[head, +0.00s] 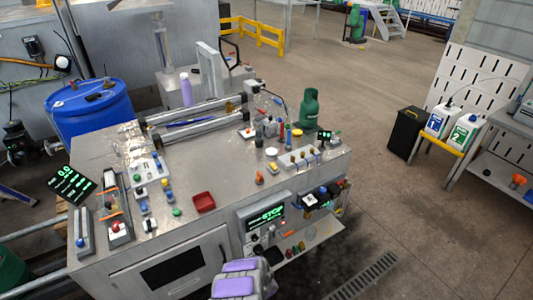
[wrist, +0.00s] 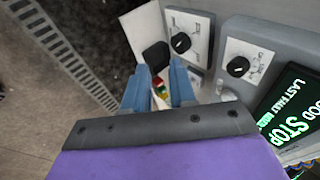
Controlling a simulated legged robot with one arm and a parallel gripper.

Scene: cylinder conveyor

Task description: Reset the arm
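My arm shows at the bottom centre of the head view as a grey and purple link, in front of the grey workbench (head: 235,165). In the wrist view, my gripper (wrist: 160,90) has two blue fingers with a gap between them, so it is open and empty. The fingers point towards a pale panel with black rotary knobs (wrist: 238,67). A dark display (wrist: 292,115) with green "STOP" text is to their right. The same display shows on the bench front in the head view (head: 265,216). My fingertips cannot be made out in the head view.
A blue barrel (head: 90,108) stands behind left. A lower shelf (head: 300,245) holds small parts. The floor to the right is open, with a drain grate (head: 365,278).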

